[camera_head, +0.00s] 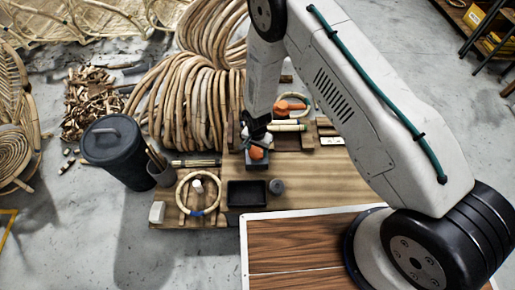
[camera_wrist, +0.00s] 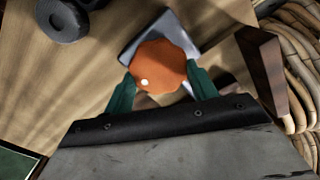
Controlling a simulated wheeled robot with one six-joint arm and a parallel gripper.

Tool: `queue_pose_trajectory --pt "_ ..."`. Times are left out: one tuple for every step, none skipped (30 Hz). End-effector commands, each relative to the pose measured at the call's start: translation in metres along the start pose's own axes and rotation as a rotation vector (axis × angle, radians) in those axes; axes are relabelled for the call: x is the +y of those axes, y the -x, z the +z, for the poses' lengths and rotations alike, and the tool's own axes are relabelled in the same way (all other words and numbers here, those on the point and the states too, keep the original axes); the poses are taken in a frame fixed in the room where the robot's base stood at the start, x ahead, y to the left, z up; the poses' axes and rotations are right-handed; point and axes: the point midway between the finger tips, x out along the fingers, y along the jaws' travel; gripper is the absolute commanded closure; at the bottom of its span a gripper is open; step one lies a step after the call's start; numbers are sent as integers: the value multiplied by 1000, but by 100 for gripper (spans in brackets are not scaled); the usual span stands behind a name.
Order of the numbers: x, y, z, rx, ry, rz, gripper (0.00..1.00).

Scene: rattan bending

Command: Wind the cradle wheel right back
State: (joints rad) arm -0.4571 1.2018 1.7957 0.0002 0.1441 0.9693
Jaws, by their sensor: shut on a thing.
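The orange wheel (camera_wrist: 157,66), scalloped with a small white dot near its edge, sits on a grey block (camera_wrist: 180,30) in the wrist view. My gripper (camera_wrist: 161,80) has its two teal fingers shut on opposite sides of the wheel. My arm hides part of the cradle.
A dark bin (camera_head: 112,150) is left. Large rattan coils (camera_head: 185,105) crowd behind. A wood-grain panel (camera_head: 300,235) is in front.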

Motion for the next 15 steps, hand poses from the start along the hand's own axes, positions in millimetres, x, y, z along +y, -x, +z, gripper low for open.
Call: queue_pose_trajectory --pt "-1 0 0 0 38 0 66" --pt "-1 0 0 0 64 0 66" --pt "-1 0 0 0 100 0 66" --pt "-1 0 0 0 128 0 66" --pt "-1 0 0 0 157 0 66" --pt "-2 0 0 0 195 0 66" --pt "-2 0 0 0 224 0 66" --pt "-2 0 0 0 253 0 66" --pt "-2 0 0 0 291 0 66" --pt "-2 0 0 0 319 0 66" --pt "-2 0 0 0 348 0 66" --pt "-2 0 0 0 386 0 66" --pt "-3 0 0 0 415 0 66" --pt "-3 0 0 0 443 0 66" --pt "-3 0 0 0 481 0 66"
